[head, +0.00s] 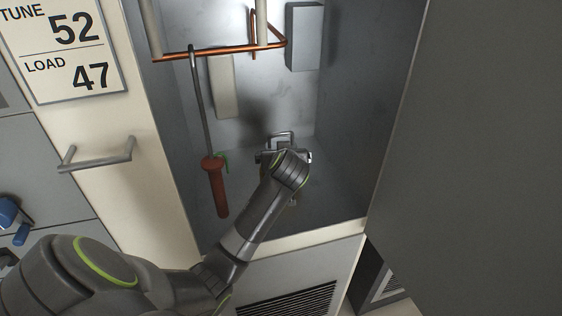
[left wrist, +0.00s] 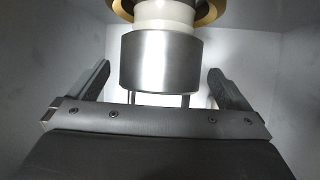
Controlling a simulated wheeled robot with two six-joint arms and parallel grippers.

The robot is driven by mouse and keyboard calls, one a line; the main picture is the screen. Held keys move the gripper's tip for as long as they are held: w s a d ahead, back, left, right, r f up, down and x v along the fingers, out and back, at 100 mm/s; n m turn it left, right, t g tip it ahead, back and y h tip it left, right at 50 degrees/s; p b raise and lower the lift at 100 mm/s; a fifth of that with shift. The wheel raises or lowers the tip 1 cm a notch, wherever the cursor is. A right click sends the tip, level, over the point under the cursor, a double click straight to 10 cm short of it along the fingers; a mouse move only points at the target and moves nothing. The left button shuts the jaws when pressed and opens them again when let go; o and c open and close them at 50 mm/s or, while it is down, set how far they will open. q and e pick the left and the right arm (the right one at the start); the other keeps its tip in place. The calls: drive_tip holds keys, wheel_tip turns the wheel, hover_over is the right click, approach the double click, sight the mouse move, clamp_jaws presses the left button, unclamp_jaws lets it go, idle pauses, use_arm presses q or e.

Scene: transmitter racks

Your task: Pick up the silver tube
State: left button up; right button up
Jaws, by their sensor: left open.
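The silver tube (left wrist: 160,62) is a smooth metal cylinder with a white band and a gold ring above it in the left wrist view. My left gripper (left wrist: 158,70) is open, with one finger on each side of the tube and a visible gap on both sides. Two thin posts show behind the tube's lower edge. In the head view my left gripper (head: 283,155) is inside the open cabinet, low near its back wall. I cannot make out the tube there; my arm covers much of that spot. My right gripper is not in view.
A copper bar (head: 215,50) crosses the cabinet's upper part. A red-handled hook stick (head: 216,188) hangs from it left of my arm. A pale block (head: 223,85) and a grey box (head: 305,37) are at the back. A large grey panel (head: 480,150) stands at right.

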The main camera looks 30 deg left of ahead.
use_arm(q)
drive_tip(key=shift+x, duration=1.65)
drive_tip(key=shift+c, duration=0.4)
drive_tip(key=c, duration=1.7)
drive_tip(key=shift+r, duration=0.15)
drive_tip(key=shift+c, duration=1)
drive_tip(key=shift+r, duration=0.1)
